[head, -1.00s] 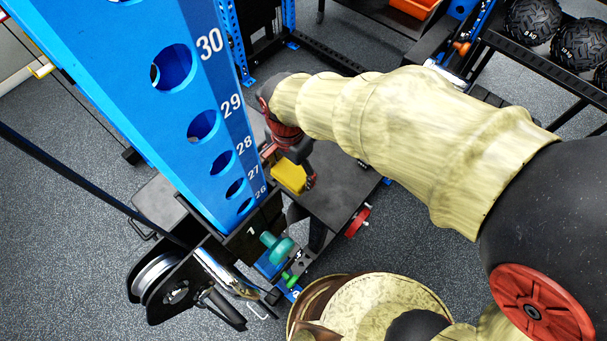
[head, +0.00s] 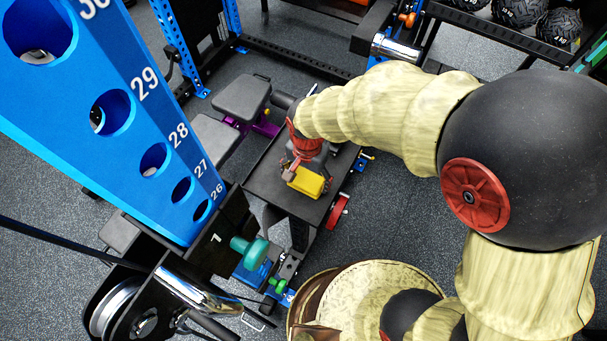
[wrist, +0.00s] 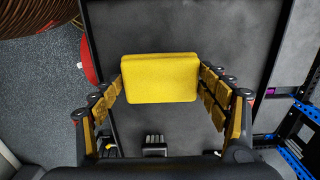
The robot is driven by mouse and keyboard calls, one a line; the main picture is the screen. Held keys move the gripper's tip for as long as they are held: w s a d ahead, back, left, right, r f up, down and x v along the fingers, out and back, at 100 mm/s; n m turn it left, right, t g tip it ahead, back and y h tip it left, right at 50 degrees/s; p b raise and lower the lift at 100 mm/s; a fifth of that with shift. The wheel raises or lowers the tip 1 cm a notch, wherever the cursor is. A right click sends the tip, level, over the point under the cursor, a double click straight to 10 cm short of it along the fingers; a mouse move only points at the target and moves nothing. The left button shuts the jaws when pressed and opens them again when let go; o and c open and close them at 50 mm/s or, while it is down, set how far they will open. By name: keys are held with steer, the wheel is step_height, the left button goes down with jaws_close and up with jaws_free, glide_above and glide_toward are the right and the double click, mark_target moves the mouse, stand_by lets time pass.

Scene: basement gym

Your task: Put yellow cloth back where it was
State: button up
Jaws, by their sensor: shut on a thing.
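The yellow cloth (wrist: 160,78) looks like a thick folded block. It sits between the two fingers of my gripper (wrist: 166,84), which are shut on its left and right sides in the wrist view. In the head view the yellow cloth (head: 306,181) hangs at the end of my gripper (head: 305,172), over the dark flat top of a low bench or platform (head: 262,180). I cannot tell whether the cloth touches that surface.
A tall blue post with numbered holes (head: 120,140) stands left of the platform. Green dumbbells (head: 250,250) lie near its front end. A grey padded bench (head: 242,97) is behind. Black balls (head: 520,10) sit on a rack at the back right. The platform top around the cloth looks clear.

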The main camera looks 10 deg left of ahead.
mark_target(309, 181)
steer(key=o, duration=1)
steer(key=shift+f, duration=0.1)
steer(key=shift+f+b, duration=0.25)
steer(key=shift+b, duration=0.2)
steer(key=r+p, duration=0.1)
steer(key=r, duration=0.1)
steer(key=r+p, duration=0.1)
steer(key=r, duration=0.2)
steer(key=r+p, duration=0.1)
steer(key=r, duration=0.2)
steer(key=shift+s+d+r, duration=0.1)
steer(key=shift+d, duration=0.25)
steer(key=d+r+n+t, duration=0.1)
steer(key=d+r+t, duration=0.1)
steer(key=d+r, duration=0.8)
steer(key=s+d+r+n+t, duration=0.3)
steer(key=s+d+r, duration=0.4)
steer(key=d+r, duration=0.3)
steer(key=shift+s+d+r+t, duration=0.2)
steer(key=shift+d+r+t, duration=0.1)
steer(key=shift+d, duration=0.6)
